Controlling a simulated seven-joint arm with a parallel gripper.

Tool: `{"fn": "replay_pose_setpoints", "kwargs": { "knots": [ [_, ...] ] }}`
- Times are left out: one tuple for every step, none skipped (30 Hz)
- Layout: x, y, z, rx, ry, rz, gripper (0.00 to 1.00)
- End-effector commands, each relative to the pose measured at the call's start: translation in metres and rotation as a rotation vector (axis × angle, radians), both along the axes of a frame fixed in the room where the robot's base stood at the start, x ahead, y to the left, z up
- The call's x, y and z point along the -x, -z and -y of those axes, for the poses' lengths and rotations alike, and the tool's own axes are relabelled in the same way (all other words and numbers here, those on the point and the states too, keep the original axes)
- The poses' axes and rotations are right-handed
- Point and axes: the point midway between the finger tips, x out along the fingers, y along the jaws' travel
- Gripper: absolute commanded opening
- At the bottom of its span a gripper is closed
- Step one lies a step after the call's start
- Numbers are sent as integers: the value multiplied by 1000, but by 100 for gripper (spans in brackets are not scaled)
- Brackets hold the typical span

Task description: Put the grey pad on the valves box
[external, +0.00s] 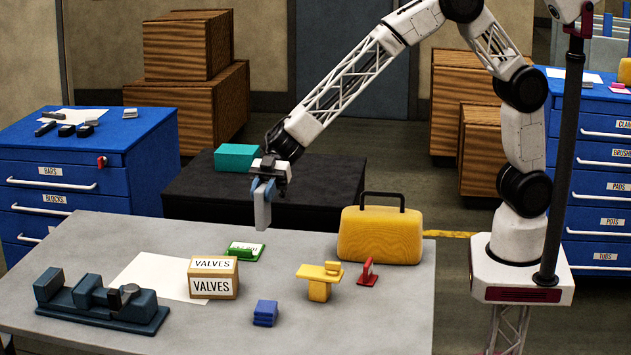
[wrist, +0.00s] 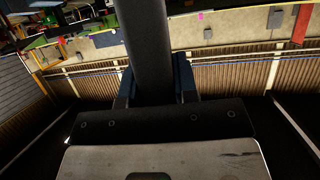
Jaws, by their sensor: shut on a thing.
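The valves box (external: 214,278) is a tan carton with white VALVES labels. It sits on the grey table, left of its middle. My gripper (external: 264,188) is up in the air behind and to the right of the box, well apart from it. Its blue fingers are shut on the grey pad (external: 263,211), which hangs upright below them. In the wrist view the pad (wrist: 148,45) is a dark slab between the blue fingers of my gripper (wrist: 154,80). The pad touches nothing but the fingers.
A dark blue vise (external: 105,303) is at left. A blue block (external: 265,313), yellow stand (external: 319,283), red item (external: 368,271) and yellow case (external: 380,237) are to the right. A teal block (external: 234,157) lies behind.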

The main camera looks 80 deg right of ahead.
Motion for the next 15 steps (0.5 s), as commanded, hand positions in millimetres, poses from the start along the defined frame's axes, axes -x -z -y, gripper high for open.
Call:
{"fn": "replay_pose_setpoints", "kwargs": {
  "knots": [
    [7, 4, -6, 0, -33, -1, 3],
    [11, 6, -9, 0, -51, 0, 3],
    [15, 8, -13, 1, -70, 0, 3],
    [18, 8, -15, 1, -83, 0, 3],
    [20, 9, -16, 0, -93, 0, 3],
    [22, 10, -18, 0, -103, 1, 3],
    [23, 10, -18, 0, -108, 1, 3],
    [24, 11, -19, 0, -112, 0, 3],
    [25, 11, -19, 0, -114, 1, 3],
    [25, 11, -19, 0, -115, 1, 3],
    [25, 11, -19, 0, -115, 1, 3],
    [25, 11, -19, 0, -115, 1, 3],
    [25, 11, -19, 0, -115, 1, 3],
    [25, 11, -19, 0, -115, 1, 3],
    [25, 11, -19, 0, -114, 1, 3]
  ]
}}
